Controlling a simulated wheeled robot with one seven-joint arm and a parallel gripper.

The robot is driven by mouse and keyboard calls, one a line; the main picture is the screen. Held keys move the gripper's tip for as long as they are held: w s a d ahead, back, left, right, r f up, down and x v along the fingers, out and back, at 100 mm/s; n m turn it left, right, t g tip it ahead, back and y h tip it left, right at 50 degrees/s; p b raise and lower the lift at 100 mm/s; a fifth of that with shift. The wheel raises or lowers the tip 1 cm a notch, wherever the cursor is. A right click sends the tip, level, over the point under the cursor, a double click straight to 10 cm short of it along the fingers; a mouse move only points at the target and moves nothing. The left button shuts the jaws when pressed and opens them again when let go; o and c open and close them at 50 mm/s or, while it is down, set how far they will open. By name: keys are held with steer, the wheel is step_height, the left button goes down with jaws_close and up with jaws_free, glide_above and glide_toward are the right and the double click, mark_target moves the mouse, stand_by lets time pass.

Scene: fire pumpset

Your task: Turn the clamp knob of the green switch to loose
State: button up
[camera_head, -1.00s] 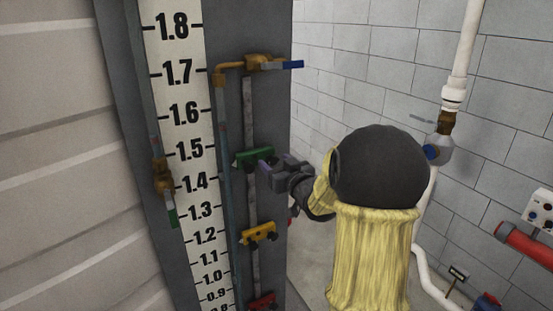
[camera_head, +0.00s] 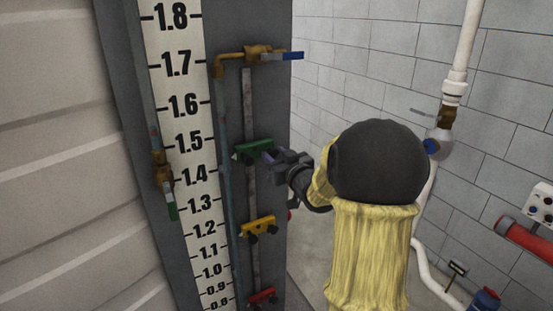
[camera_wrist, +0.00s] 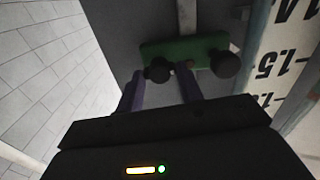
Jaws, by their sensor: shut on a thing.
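The green switch (camera_head: 254,151) is a green block mounted on the vertical grey rail beside the measuring scale. The wrist view shows the green switch (camera_wrist: 190,49) with two round dark knobs. The clamp knob (camera_wrist: 158,70) on the left sits between my two purple fingers, and the other knob (camera_wrist: 224,64) stands to the right, outside them. My gripper (camera_wrist: 160,85) is shut on the clamp knob. In the head view my gripper (camera_head: 271,158) reaches the switch's right end from the right, and its fingers partly hide that end.
A yellow switch (camera_head: 258,229) and a red switch (camera_head: 262,297) sit lower on the same rail. A brass valve with a blue handle (camera_head: 283,56) is above. The numbered scale (camera_head: 192,150) stands left. A white pipe (camera_head: 461,50) runs along the tiled wall at right.

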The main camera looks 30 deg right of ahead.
steer(key=shift+a+f+n+b, duration=0.1)
steer(key=shift+n+b, duration=4.25)
steer(key=shift+b, duration=0.5)
steer(key=shift+a+f+n+b, duration=0.1)
steer(key=shift+n+b, duration=4.25)
steer(key=shift+b, duration=0.45)
steer(key=o, duration=1)
steer(key=s, duration=0.5)
steer(key=s+b, duration=0.1)
steer(key=s, duration=0.5)
steer(key=s+b, duration=0.1)
steer(key=s, duration=0.5)
steer(key=shift+s+d, duration=0.2)
steer(key=shift+d, duration=0.1)
steer(key=shift+d, duration=0.1)
